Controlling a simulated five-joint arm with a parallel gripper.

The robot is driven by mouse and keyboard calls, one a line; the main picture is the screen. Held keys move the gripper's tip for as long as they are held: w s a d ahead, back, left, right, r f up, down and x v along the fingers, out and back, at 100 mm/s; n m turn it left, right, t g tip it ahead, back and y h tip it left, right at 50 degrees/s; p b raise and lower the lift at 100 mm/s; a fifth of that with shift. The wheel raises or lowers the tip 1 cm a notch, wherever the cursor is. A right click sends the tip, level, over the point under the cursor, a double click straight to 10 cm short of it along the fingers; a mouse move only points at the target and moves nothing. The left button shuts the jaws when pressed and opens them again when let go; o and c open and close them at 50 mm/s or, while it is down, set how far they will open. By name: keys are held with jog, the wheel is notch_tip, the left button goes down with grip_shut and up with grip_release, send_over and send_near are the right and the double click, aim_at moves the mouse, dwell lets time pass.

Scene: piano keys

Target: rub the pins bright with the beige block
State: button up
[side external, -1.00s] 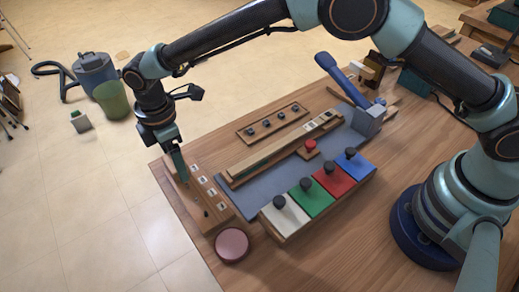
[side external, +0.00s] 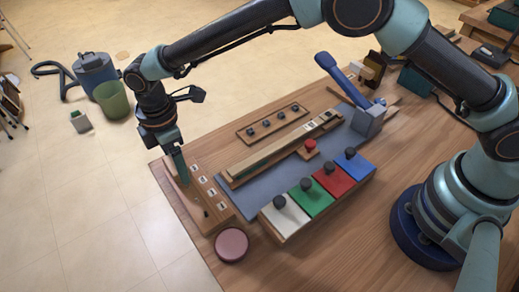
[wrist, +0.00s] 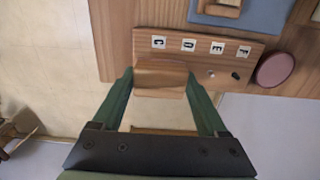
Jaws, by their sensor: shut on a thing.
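My gripper (wrist: 160,85) is shut on the beige block (wrist: 161,76), which looks wooden and sits between the green fingertips in the wrist view. The block is over the left part of the wooden pin board (wrist: 200,58), by the C and D labels; I cannot tell if it touches. A bright pin (wrist: 211,73) stands below the E label and a dark pin (wrist: 236,76) below the F label. Any pins under the block are hidden. In the side view my gripper (side external: 184,181) is at the far end of the board, and the dark pin (side external: 206,213) shows near its close end.
A round pink pad (side external: 231,245) lies by the board's near end, close to the table edge. Coloured panels with black knobs (side external: 316,192), a long wooden rail (side external: 280,148), a knob strip (side external: 274,123) and a blue lever (side external: 342,78) stand to the right.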

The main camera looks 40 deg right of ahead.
jog(key=shift+s, duration=6.6)
jog(key=shift+w, duration=1.75)
jog(key=shift+s+r, duration=0.1)
jog(key=shift+s, duration=1.65)
notch_tip(320, 180, up, 8)
